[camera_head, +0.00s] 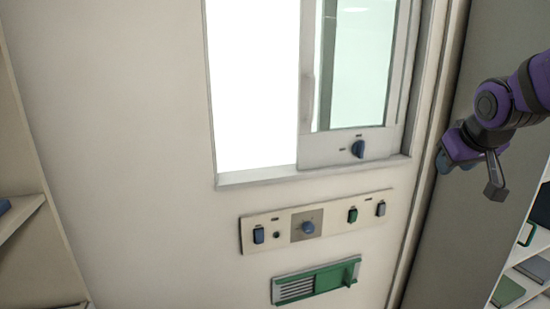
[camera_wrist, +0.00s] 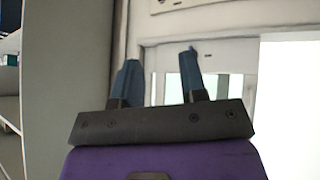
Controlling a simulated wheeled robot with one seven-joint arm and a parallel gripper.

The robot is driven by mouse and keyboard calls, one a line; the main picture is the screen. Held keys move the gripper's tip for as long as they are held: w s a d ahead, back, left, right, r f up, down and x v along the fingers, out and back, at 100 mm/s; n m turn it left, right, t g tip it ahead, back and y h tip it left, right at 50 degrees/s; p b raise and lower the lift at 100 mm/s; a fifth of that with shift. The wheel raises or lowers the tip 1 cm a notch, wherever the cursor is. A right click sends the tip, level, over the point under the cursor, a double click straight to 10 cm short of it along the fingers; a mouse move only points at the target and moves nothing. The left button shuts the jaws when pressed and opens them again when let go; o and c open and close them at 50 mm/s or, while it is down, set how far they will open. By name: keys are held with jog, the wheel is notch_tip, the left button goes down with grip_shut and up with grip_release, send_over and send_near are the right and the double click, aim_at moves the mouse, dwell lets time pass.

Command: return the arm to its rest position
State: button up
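My arm comes in from the right edge in the head view, purple and dark grey. My gripper (camera_head: 472,168) is at its end, in front of the grey panel right of the window. In the wrist view my gripper (camera_wrist: 160,80) shows two blue fingers standing apart with a gap between them. Nothing is held between them. The fingers appear clear of any surface, though their distance from the wall is hard to tell.
Below are a switch panel (camera_head: 330,217) and a green-handled vent (camera_head: 318,281). Shelves (camera_head: 22,215) stand at far left, more shelves (camera_head: 520,285) at lower right.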

jog(key=s+a+g, duration=0.1)
jog(key=s+a, duration=0.2)
jog(key=s, duration=0.7)
jog(key=s+a+g+y, duration=0.1)
jog(key=s+a, duration=0.2)
jog(key=s, duration=0.7)
jog(key=shift+s+m+g+y, duration=0.3)
jog(key=shift+s, duration=0.1)
jog(key=shift+d+r, duration=0.1)
